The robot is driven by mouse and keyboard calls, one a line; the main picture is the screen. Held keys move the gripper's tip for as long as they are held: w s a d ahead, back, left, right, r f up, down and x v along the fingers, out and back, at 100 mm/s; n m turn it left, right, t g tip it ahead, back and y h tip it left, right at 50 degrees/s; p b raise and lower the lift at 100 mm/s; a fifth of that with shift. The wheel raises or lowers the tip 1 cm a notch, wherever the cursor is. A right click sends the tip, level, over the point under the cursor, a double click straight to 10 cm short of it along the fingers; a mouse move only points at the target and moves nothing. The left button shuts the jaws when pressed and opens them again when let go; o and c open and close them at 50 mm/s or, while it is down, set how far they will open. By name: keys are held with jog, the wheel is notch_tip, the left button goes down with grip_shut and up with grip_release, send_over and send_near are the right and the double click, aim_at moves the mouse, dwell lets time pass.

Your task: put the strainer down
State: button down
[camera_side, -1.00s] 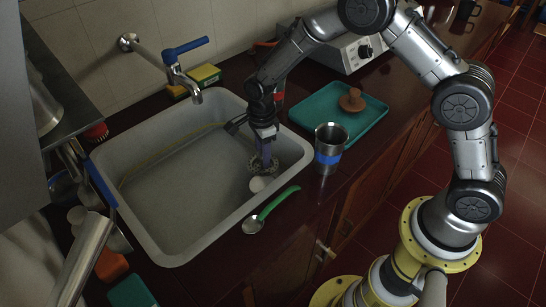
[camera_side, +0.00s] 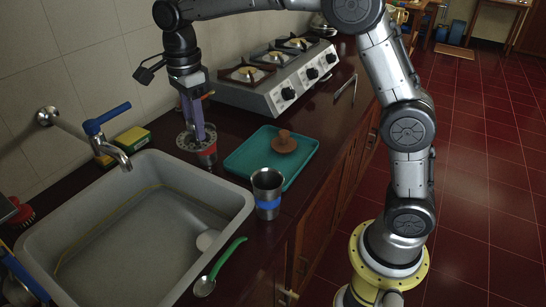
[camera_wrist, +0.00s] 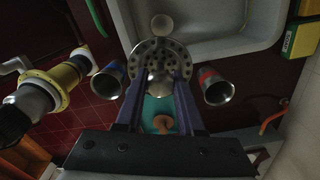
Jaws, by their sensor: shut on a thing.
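The strainer (camera_side: 187,141), a round perforated metal disc, is held below my gripper (camera_side: 197,132) in the side view. My gripper's long purple fingers point down and are shut on it. In the wrist view the strainer (camera_wrist: 160,52) is at the ends of the fingers (camera_wrist: 158,88). It is beyond the back right corner of the sink. A metal cup with a red band (camera_side: 208,155) is partly hidden behind or below the strainer; I cannot tell whether they touch.
A teal tray (camera_side: 241,162) with a brown knobbed piece (camera_side: 284,142) lies right of the strainer. A blue-banded cup (camera_side: 267,196) stands in front of it. The sink (camera_side: 235,204) holds a small white object (camera_side: 207,240). A green-handled spoon (camera_side: 228,259) lies beside it. A stove (camera_side: 262,92) stands behind.

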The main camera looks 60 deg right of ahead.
jog(key=s+d, duration=1.5)
jog(key=s, duration=0.3)
send_near(263, 167)
jog(key=shift+s+a, duration=0.2)
jog(key=shift+s, duration=0.3)
jog(key=shift+w+f, duration=0.25)
jog(key=shift+f, duration=0.1)
jog(key=shift+w+d+f, duration=0.1)
jog(key=shift+w+f, duration=0.1)
jog(key=shift+f, duration=1.55)
jog(key=shift+f, duration=0.15)
